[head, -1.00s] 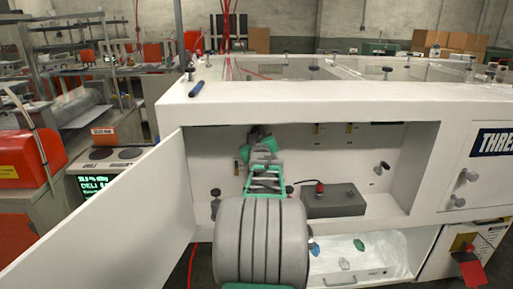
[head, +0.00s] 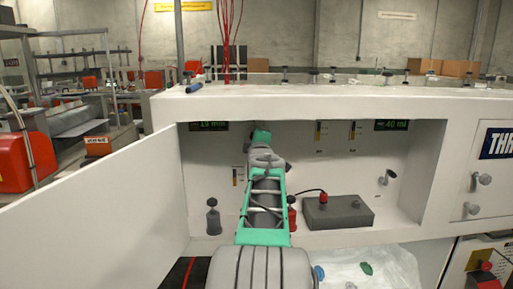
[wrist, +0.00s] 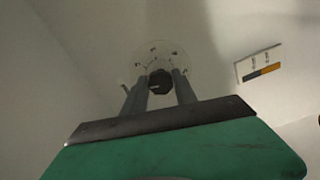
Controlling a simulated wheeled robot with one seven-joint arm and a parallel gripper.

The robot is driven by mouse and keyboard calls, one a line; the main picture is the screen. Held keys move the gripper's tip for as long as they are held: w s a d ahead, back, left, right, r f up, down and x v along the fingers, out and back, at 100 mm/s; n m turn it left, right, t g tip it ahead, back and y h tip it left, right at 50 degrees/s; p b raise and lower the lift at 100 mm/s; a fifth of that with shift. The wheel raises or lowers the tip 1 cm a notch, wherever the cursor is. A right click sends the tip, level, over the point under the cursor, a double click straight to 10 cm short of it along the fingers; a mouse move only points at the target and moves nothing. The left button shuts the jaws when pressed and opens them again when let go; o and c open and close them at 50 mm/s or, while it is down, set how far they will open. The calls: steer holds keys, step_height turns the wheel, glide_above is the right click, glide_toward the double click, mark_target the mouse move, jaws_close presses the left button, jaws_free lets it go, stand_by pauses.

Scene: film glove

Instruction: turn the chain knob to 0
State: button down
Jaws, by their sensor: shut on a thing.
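A dark faceted knob (wrist: 160,82) sits on a round pale dial with small marks in the wrist view. I take it to be the chain knob; the marks are too blurred to read, so its setting cannot be told. My gripper (wrist: 160,88) has one finger on each side of the knob and is shut on it. In the head view my gripper (head: 262,134) is up inside the white machine's open recess (head: 340,160), near its back wall. The knob is hidden there behind my arm.
A white door (head: 90,215) stands open on the left. Green displays (head: 208,126) (head: 400,125) hang at the recess top. A grey box with a red plug (head: 338,211), a dark-capped post (head: 213,217) and a red one (head: 291,213) stand near my arm.

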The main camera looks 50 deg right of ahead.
steer(key=shift+n+b, duration=0.7)
steer(key=shift+n, duration=0.6)
steer(key=shift+r, duration=0.1)
steer(key=c, duration=1)
jaws_free()
steer(key=v, duration=0.7)
steer(key=shift+s+a, duration=0.25)
